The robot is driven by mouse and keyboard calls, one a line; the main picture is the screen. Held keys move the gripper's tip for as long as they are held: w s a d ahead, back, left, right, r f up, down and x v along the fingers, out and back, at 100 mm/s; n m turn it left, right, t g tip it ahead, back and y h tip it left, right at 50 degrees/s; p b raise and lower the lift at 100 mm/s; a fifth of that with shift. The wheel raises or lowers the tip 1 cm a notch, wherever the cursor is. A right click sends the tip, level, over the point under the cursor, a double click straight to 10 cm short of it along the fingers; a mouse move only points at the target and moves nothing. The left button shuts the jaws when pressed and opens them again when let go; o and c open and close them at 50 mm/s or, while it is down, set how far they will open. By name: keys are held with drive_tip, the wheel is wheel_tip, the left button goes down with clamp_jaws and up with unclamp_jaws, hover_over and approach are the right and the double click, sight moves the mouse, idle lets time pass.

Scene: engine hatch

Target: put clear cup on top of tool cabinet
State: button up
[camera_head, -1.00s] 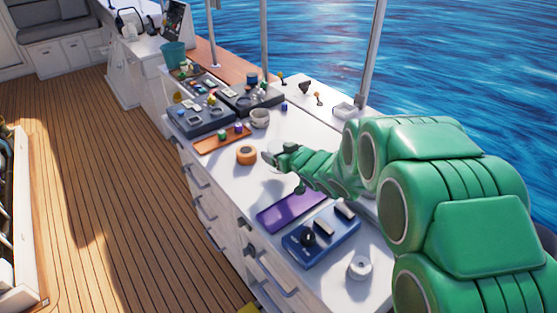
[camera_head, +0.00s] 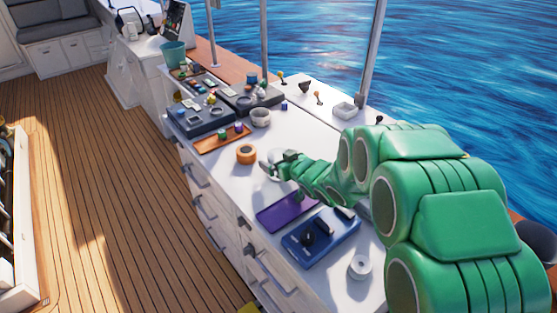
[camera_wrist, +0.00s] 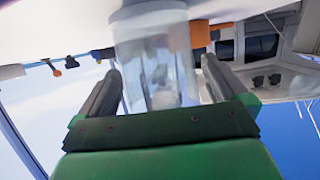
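The clear cup (camera_wrist: 158,65) is a transparent cylinder at the centre of the wrist view, between my gripper's two fingers. My gripper (camera_wrist: 161,72) is open around it, with a narrow gap at the right finger; contact at the left finger is unclear. In the head view my gripper (camera_head: 268,168) is low over the white worktop, and the cup shows only faintly at its tip. The worktop tops a long white cabinet with drawers (camera_head: 208,205); I cannot tell whether this is the tool cabinet.
An orange roll (camera_head: 246,154) lies just left of my gripper. A purple tray (camera_head: 286,212), a blue tray (camera_head: 318,238) and a white roll (camera_head: 360,267) are nearer. Farther back are an orange tray (camera_head: 215,143), a grey mug (camera_head: 260,117) and dark tool trays. Wooden floor is clear at left.

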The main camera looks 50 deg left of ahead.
drive_tip(key=shift+r, duration=0.1)
drive_tip(key=shift+d+r, duration=0.1)
drive_tip(key=shift+d, duration=0.1)
drive_tip(key=v, duration=0.4)
drive_tip(key=shift+d+r, duration=0.1)
wheel_tip(320, 180, up, 7)
drive_tip(key=shift+d, duration=0.15)
idle(0.3)
